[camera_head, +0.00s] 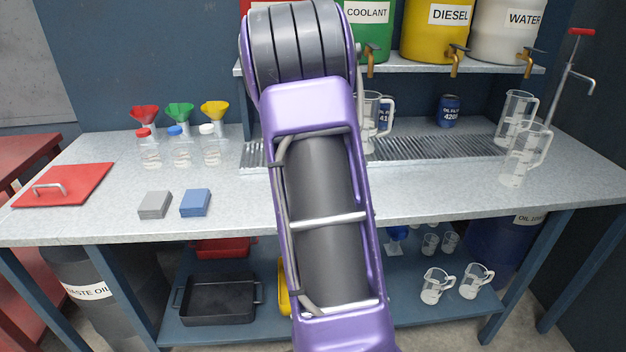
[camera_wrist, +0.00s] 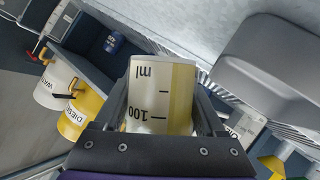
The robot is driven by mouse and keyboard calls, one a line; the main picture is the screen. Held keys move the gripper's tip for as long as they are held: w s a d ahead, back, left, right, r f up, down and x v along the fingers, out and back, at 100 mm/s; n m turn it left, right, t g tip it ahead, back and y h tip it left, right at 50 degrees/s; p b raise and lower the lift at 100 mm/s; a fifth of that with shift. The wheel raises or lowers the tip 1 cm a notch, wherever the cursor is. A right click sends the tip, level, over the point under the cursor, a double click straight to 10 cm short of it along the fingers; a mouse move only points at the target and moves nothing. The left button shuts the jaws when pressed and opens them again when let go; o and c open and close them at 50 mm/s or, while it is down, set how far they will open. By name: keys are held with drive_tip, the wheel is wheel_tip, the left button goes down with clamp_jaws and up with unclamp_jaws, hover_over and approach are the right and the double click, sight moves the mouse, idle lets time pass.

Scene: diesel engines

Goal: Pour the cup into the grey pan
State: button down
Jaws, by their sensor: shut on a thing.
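In the wrist view my gripper (camera_wrist: 163,98) is shut on a clear cup (camera_wrist: 150,82) with black "100" and "ml" marks. A yellowish band shows along the cup's right side; I cannot tell how full it is. The markings appear upside down, as does the surrounding scene. The grey pan (camera_wrist: 262,62) is at the upper right of the wrist view, on the bench and apart from the cup in the picture. In the head view my arm hides the gripper, the cup and the pan.
A metal grating (camera_head: 430,147) runs along the bench back, with clear jugs (camera_head: 524,155) at right. Labelled drums (camera_head: 428,35) stand on the shelf above. A black tray (camera_head: 217,300) is below.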

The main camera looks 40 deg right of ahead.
drive_tip(key=shift+w+a+r+n+g+p, duration=0.2)
drive_tip(key=shift+w+n+g+p, duration=0.15)
drive_tip(key=shift+p, duration=0.55)
drive_tip(key=shift+n+g+h+p, duration=0.25)
drive_tip(key=shift+n+h+p, duration=0.15)
drive_tip(key=shift+n+p, duration=0.3)
idle(0.4)
drive_tip(key=shift+r+n+g+h+p, duration=0.15)
drive_tip(key=shift+n+g+h+p, duration=0.15)
drive_tip(key=shift+n+p, duration=0.25)
idle(0.9)
drive_tip(key=shift+f+n+g+h, duration=0.3)
drive_tip(key=shift+n+h, duration=0.1)
drive_tip(key=shift+n, duration=0.2)
idle(1.0)
drive_tip(key=shift+r+n+h, duration=0.3)
drive_tip(key=shift+r+n, duration=0.25)
drive_tip(key=shift+n, duration=0.05)
idle(1.0)
drive_tip(key=shift+w+a+f+n+g+p, duration=0.25)
drive_tip(key=shift+w+n+g+p, duration=0.3)
drive_tip(key=shift+p, duration=0.55)
